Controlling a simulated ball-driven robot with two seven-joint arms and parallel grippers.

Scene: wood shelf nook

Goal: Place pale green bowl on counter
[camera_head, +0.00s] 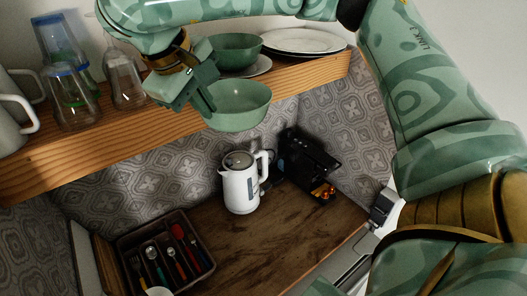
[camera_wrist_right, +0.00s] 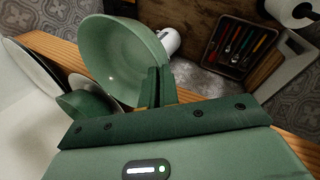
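The pale green bowl (camera_head: 238,107) hangs in the air just in front of the shelf edge, above the counter (camera_head: 250,245). My right gripper (camera_head: 207,97) is at the bowl's left side, and its fingers close on the rim. In the right wrist view the bowl (camera_wrist_right: 122,55) is tilted, with its inside showing, and its rim is between the closed fingers (camera_wrist_right: 156,88). My left gripper is not in view.
The wooden shelf (camera_head: 130,135) holds a darker green bowl (camera_head: 236,48), white plates (camera_head: 303,40), glasses (camera_head: 72,95) and mugs (camera_head: 12,110). Below stand a white kettle (camera_head: 240,190), a black coffee machine (camera_head: 307,165) and a cutlery tray (camera_head: 127,243). Bare counter lies around the kettle.

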